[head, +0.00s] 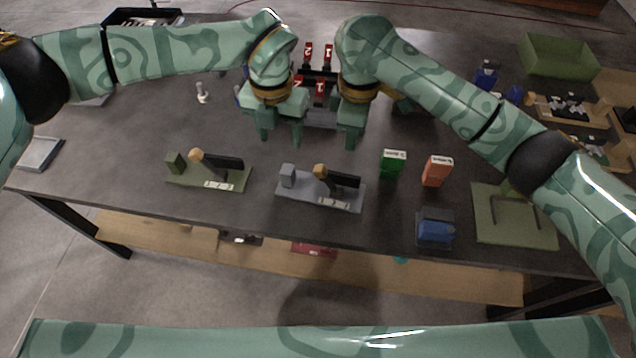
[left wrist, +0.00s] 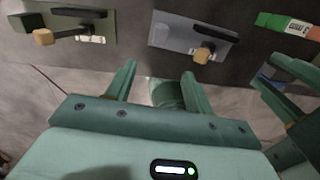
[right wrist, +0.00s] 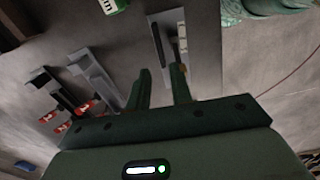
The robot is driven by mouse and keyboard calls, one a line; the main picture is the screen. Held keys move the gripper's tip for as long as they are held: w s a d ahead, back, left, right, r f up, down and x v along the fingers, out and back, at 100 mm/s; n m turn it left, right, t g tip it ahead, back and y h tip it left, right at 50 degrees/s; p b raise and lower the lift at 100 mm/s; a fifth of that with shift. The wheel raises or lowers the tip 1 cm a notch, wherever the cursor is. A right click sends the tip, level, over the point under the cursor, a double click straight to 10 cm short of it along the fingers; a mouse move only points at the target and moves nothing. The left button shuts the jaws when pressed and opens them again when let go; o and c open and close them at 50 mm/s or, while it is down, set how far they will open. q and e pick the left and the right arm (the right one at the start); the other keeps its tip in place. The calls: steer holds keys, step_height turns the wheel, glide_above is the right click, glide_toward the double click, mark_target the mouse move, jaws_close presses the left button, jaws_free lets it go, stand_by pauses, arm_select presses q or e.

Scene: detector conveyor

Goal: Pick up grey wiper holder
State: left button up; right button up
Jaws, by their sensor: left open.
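The grey wiper holder (head: 294,194) lies flat on the dark table in the middle of the head view. It has an upright grey block, a black wiper and a tan knob. It also shows at the top of the left wrist view (left wrist: 172,36). My left gripper (head: 281,138) is open and empty, behind and slightly left of the holder, apart from it. Its spread fingers show in the left wrist view (left wrist: 158,78). My right gripper (head: 352,140) is behind the holder, further right. Its fingers are apart and empty in the right wrist view (right wrist: 162,75).
A green wiper holder (head: 185,180) lies to the left. A green box (head: 392,164), an orange box (head: 436,171) and a blue item (head: 435,230) stand to the right. Red numbered tags (head: 308,53) stand behind the grippers. The table's front edge is close to the holders.

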arm_select(q)
step_height(320, 180, down, 3)
steer(key=w, duration=0.1)
arm_select(e)
step_height(320, 180, down, 3)
steer(key=w, duration=0.1)
arm_select(q)
glide_above(287, 172)
step_height(287, 172, down, 5)
steer(key=shift+s+r, duration=0.1)
arm_select(e)
glide_above(346, 175)
steer(key=f, duration=0.5)
steer(key=shift+s, duration=0.2)
arm_select(q)
step_height(346, 175, down, 7)
steer(key=shift+f, duration=0.1)
arm_select(e)
step_height(346, 175, down, 7)
steer(key=shift+w, duration=0.15)
arm_select(q)
steer(key=shift+w+a+f, duration=0.1)
steer(key=shift+w+f, duration=0.1)
steer(key=shift+f, duration=0.4)
arm_select(e)
steer(key=shift+f, duration=0.65)
arm_select(q)
steer(key=shift+c, duration=0.3)
arm_select(e)
steer(key=shift+c, duration=0.3)
